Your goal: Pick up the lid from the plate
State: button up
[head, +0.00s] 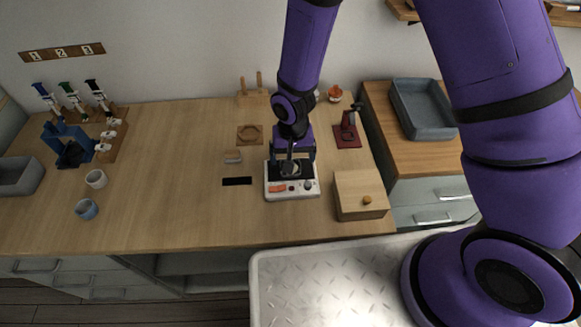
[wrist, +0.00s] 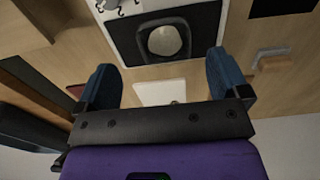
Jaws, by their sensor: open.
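A white appliance (head: 292,193) with a black top plate stands near the front middle of the counter. In the wrist view its black plate (wrist: 146,55) carries a pale round piece (wrist: 164,41), which looks like the lid; I cannot make out a handle. The round piece also shows small and partly covered in the head view (head: 290,169). My gripper (head: 292,158) is over the back part of the appliance, pointing down. In the wrist view my gripper (wrist: 160,62) has its two blue fingers wide apart, with nothing between them.
A red stand (head: 347,135) is behind right. A pale square (wrist: 163,92) lies behind the appliance. The left-centre counter is clear.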

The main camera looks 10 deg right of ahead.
jog(key=shift+a+f, duration=0.15)
jog(key=shift+f, duration=0.95)
jog(key=shift+a+f, duration=0.1)
jog(key=shift+f, duration=1)
jog(key=shift+c, duration=0.2)
jog(key=c, duration=1)
jog(key=shift+r, duration=0.1)
